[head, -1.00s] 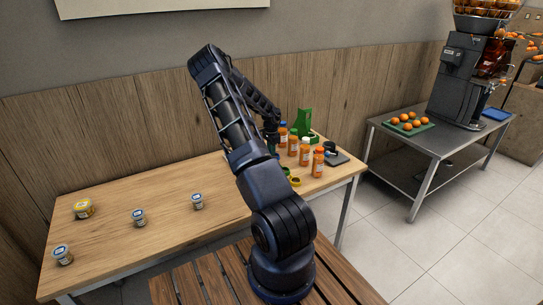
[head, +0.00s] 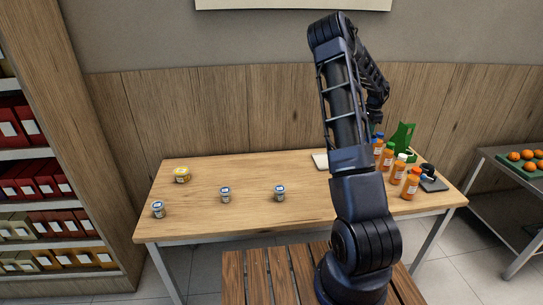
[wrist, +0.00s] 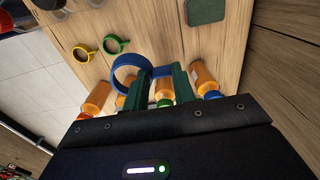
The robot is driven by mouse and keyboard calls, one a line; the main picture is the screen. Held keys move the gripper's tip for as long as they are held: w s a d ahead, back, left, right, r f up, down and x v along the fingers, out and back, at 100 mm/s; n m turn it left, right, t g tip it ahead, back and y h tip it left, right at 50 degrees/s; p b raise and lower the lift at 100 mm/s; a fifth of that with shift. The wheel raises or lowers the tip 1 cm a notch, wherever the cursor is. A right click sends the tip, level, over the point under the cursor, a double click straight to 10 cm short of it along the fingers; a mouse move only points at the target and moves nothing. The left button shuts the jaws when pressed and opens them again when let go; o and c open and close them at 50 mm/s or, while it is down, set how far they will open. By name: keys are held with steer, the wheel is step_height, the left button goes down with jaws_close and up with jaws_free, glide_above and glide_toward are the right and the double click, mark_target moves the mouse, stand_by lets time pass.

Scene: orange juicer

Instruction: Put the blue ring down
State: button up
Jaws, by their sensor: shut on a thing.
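The blue ring (wrist: 131,71) shows in the wrist view, held above the table by its side tab. My gripper (wrist: 162,73) is shut on that tab, between two dark green fingers. The ring and gripper are hidden behind my arm in the head view. Below them in the wrist view stand orange bottles with coloured caps, including a red one (wrist: 97,98) and a blue one (wrist: 203,76). A yellow ring (wrist: 83,53) and a green ring (wrist: 115,45) lie on the table nearby.
The wooden table (head: 250,218) has clear room at its left and middle. A shelf (head: 35,190) is at left.

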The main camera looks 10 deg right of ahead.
steer(key=w+a+n, duration=0.2)
steer(key=w+a, duration=0.2)
steer(key=a, duration=0.4)
steer(key=w+a+n, duration=0.2)
steer(key=w+a, duration=0.3)
steer(key=a, duration=0.3)
steer(key=n, duration=1.4)
glide_above(207, 177)
steer(key=f, duration=1.9)
steer(key=shift+s+d+f, duration=0.15)
steer(key=shift+s+f, duration=0.05)
steer(key=shift+f, duration=0.2)
steer(key=shift+f, duration=0.15)
steer(key=o, duration=0.7)
steer(key=shift+o, duration=1.2)
